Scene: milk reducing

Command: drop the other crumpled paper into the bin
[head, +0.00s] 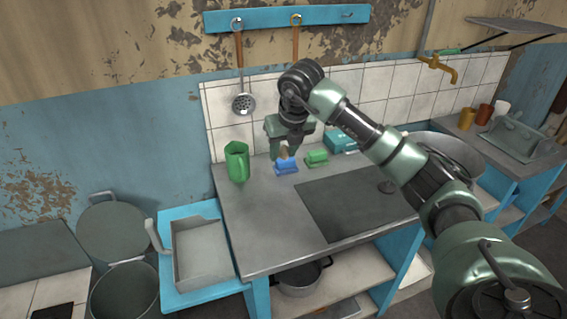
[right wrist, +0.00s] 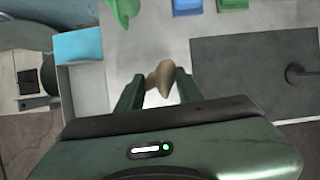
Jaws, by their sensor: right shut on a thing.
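My right gripper (head: 285,152) points down above the far part of the grey counter. It is shut on a beige crumpled paper (right wrist: 160,80), which shows between the two fingers in the right wrist view. In the head view only a small part of the paper (head: 284,151) shows. A round grey metal bin (head: 125,291) stands on the floor at the lower left, open at the top, with a round lid (head: 114,226) raised behind it. The gripper is well to the right of the bin. My left gripper is not in view.
A green jug (head: 237,161), a blue item (head: 286,166) and a green item (head: 317,157) stand on the counter (head: 250,225) near the gripper. A blue stand (head: 188,213) with a grey tray (head: 202,252) lies between counter and bin. The counter's front left is clear.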

